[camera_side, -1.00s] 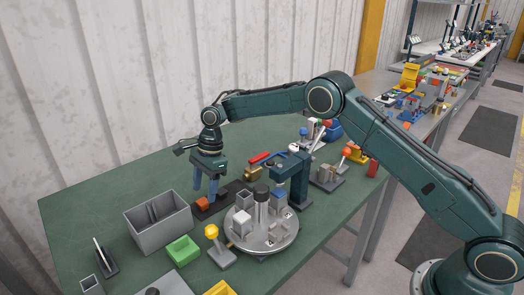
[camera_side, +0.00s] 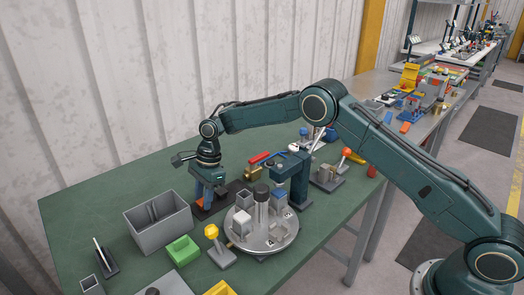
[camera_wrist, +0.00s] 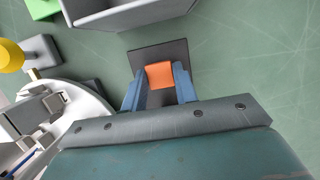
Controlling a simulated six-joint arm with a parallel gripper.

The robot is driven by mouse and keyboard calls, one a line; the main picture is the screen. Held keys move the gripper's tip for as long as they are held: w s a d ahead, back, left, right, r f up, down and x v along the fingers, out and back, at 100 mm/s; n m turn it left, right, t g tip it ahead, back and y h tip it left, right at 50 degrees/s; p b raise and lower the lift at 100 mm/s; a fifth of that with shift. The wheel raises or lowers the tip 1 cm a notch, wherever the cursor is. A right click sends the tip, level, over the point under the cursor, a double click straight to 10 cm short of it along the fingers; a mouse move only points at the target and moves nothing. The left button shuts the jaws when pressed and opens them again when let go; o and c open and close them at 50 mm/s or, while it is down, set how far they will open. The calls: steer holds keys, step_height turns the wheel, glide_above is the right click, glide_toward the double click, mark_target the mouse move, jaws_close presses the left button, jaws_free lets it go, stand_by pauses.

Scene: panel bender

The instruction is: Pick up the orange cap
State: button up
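The orange cap (camera_wrist: 160,75) sits on a dark flat base (camera_wrist: 165,49) on the green table. In the wrist view it lies between the two blue fingers of my gripper (camera_wrist: 160,85). The fingers are apart, one on each side of the cap and very close to it. I cannot tell whether they touch it. In the side view my gripper (camera_side: 208,199) is low over the dark base, and a little orange shows between the fingers. The rest of the cap is hidden there.
A grey open bin (camera_side: 158,224) stands just left of my gripper. A round grey turntable (camera_side: 262,243) with blocks and posts is at the right front.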

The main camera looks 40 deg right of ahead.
steer(key=shift+c, duration=1.4)
step_height(320, 180, up, 10)
steer(key=shift+s+d, duration=0.1)
steer(key=s+d+r, duration=0.4)
steer(key=s+d, duration=0.2)
steer(key=s, duration=0.4)
steer(key=shift+s+d+r, duration=0.15)
steer(key=shift+s+r, duration=0.15)
steer(key=shift+r, duration=0.1)
steer(key=shift+f, duration=0.2)
